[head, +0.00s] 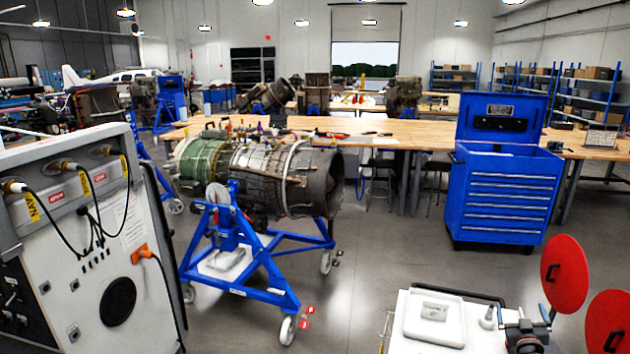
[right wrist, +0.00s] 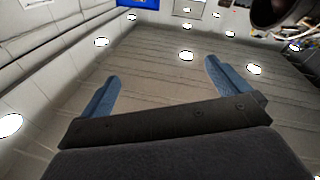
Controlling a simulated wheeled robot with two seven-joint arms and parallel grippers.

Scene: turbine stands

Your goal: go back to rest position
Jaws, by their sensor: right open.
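My right gripper (head: 522,314) is at the lower right of the head view, beside a white cart. Its two blue fingers stand apart with nothing between them. The right wrist view also shows the open, empty fingers (right wrist: 162,68). My left gripper is in neither view.
A turbine engine (head: 285,178) rests on a blue wheeled stand (head: 265,290). A white control panel (head: 120,260) stands at the left. A blue tool cabinet (head: 500,195) stands behind the white cart (head: 400,325), which bears a white tray (head: 435,335). Red discs (head: 565,274) stand at the right.

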